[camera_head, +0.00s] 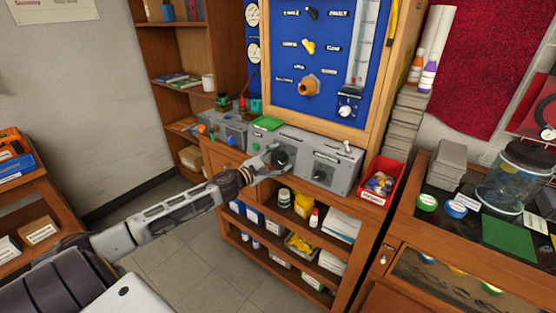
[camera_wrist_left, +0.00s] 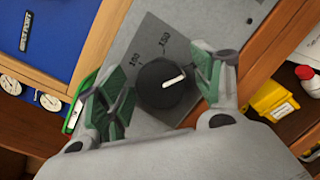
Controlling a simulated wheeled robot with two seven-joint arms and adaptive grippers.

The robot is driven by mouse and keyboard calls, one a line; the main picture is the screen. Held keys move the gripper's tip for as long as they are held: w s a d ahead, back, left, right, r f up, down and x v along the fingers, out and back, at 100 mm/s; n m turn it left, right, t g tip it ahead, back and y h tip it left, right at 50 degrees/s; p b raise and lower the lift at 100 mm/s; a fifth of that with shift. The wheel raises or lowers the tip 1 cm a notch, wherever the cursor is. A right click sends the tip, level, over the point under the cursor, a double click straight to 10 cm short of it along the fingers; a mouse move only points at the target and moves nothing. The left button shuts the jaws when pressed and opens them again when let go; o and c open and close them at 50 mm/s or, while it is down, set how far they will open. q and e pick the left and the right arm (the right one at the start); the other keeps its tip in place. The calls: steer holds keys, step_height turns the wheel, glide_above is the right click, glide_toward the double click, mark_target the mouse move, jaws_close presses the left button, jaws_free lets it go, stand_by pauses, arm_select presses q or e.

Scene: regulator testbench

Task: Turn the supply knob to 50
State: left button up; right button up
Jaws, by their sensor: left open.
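A black round knob (camera_wrist_left: 166,84) with a white pointer line sits on a grey panel (camera_wrist_left: 160,50). The numbers 100 and 150 are printed beside it; the pointer aims to the upper right in the wrist view, clockwise past the 150. My left gripper (camera_wrist_left: 165,82) is open, with green-padded fingers on either side of the knob; I cannot tell whether they touch it. In the head view my left gripper (camera_head: 270,156) is at the grey bench unit (camera_head: 300,147), partly covering the knob (camera_head: 282,158). My right gripper is not in view.
A second dark knob (camera_head: 321,171) is on the unit's right part. A green item (camera_head: 267,123) lies on top. A red bin (camera_head: 382,181) stands to the right. The blue gauge board (camera_head: 310,60) rises behind. Stocked shelves (camera_head: 290,235) are below.

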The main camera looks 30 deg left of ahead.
arm_select(q)
steer(key=shift+c, duration=0.4)
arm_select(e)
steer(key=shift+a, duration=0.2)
arm_select(q)
steer(key=c, duration=0.9)
steer(key=shift+c, duration=0.2)
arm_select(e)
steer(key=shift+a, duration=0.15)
